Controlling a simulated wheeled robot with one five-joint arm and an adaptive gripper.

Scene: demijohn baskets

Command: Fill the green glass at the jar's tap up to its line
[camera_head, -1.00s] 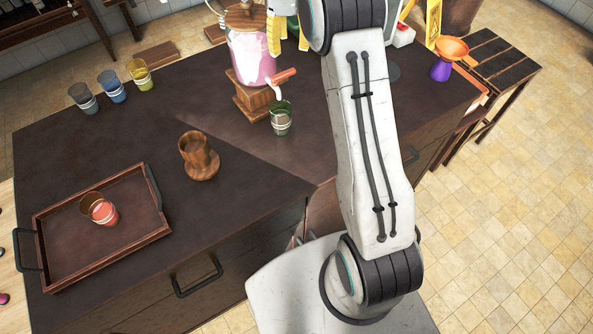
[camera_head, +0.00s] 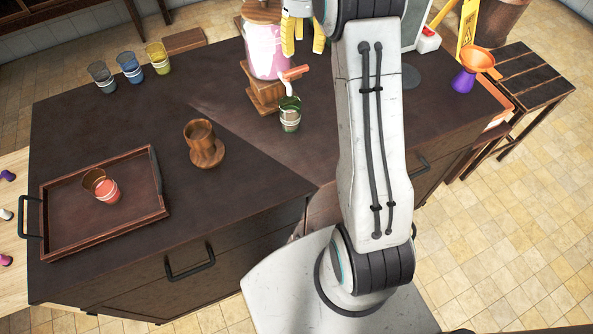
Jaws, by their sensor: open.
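The green glass (camera_head: 290,117) stands upright on the dark counter, under or just in front of the jar's tap (camera_head: 290,80). Pale bands circle it; I cannot tell how much liquid is in it. The jar (camera_head: 265,50) holds pink liquid and sits on a wooden stand (camera_head: 262,97). The tap has a pale spout and an orange-red handle. My gripper (camera_head: 302,50) has yellow fingers, spread apart with nothing visible between them. It shows at the top, right of the jar and above the tap in the picture. Its upper part is cut off by the frame edge.
Grey (camera_head: 103,77), blue (camera_head: 131,68) and yellow (camera_head: 158,58) glasses stand at the back left. A wooden cup (camera_head: 204,145) stands mid-counter. A tray (camera_head: 110,238) at left holds a red-filled glass (camera_head: 106,188).

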